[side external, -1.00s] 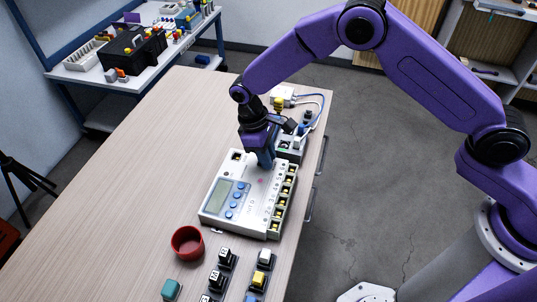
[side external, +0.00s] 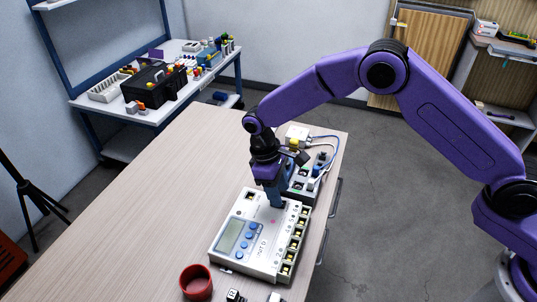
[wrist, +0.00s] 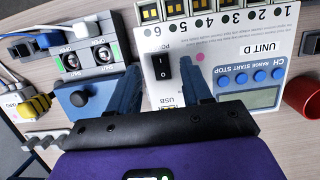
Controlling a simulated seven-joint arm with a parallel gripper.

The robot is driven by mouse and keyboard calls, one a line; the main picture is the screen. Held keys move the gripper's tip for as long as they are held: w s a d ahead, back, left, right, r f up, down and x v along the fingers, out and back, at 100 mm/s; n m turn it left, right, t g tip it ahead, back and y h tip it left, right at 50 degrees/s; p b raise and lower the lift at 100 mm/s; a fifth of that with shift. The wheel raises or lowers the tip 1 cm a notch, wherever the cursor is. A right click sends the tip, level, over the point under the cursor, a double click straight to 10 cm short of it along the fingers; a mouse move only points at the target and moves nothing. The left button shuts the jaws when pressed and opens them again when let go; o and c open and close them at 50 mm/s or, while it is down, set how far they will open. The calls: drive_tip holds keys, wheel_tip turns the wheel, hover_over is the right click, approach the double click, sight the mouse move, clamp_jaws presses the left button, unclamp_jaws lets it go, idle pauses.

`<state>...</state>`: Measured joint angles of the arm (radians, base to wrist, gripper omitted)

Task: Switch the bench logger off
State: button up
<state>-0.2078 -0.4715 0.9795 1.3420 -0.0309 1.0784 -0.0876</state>
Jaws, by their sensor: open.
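The bench logger (side external: 262,232) is a white box marked UNIT D with a grey display, blue buttons and a row of numbered sockets. It lies on the wooden table and also shows in the wrist view (wrist: 285,45). Its black rocker switch (wrist: 161,67) sits near one edge, close to a USB label; which side is pressed I cannot tell. My gripper (wrist: 162,88) is open, with one blue finger on each side of the switch area in the wrist view. In the side view my gripper (side external: 277,203) is low over the logger's far end; contact is unclear.
The table's left side (side external: 130,210) is clear.

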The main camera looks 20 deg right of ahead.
drive_tip(key=v, duration=1.4)
drive_tip(key=shift+r, duration=0.4)
drive_tip(key=shift+s+r, duration=0.1)
drive_tip(key=s+d+r+n+t+y, duration=0.1)
drive_tip(key=s+d+r, duration=0.2)
drive_tip(key=s+d, duration=0.3)
drive_tip(key=s+d+r+n+t, duration=0.15)
drive_tip(key=s+d, duration=0.25)
drive_tip(key=s, duration=0.5)
drive_tip(key=s+d+f+n+y, duration=0.1)
drive_tip(key=s+d+f, duration=0.1)
drive_tip(key=s+d, duration=1.4)
drive_tip(key=shift+s+y, duration=0.3)
drive_tip(key=shift+s, duration=0.35)
drive_tip(key=shift+d+f, duration=0.1)
drive_tip(key=shift+f, duration=0.05)
